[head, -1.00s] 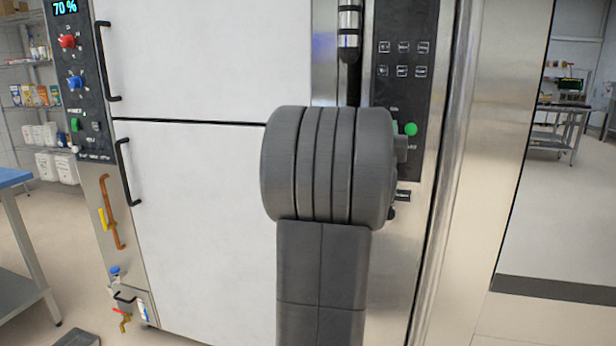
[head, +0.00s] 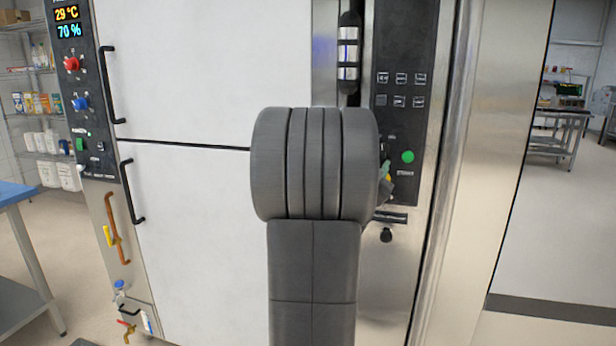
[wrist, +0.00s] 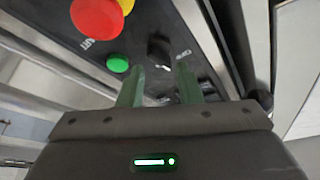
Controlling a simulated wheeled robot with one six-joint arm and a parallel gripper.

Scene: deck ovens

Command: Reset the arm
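My arm fills the middle of the head view, in front of the oven (head: 200,230). My gripper (wrist: 158,76) shows in the wrist view as two green fingers standing apart, with nothing visible between them. The fingers point at the oven's dark control panel, near a black knob (wrist: 159,48) and a green button (wrist: 118,63). I cannot tell how close they are to the panel. In the head view the gripper is mostly hidden behind my arm; only a little green shows at its right side.
A red knob with a yellow base (wrist: 97,18) sits on the panel. The head view shows a green button (head: 407,157) and two oven door handles (head: 110,85) at left. A blue-topped table (head: 15,192) stands far left. Open floor (head: 560,235) lies at right.

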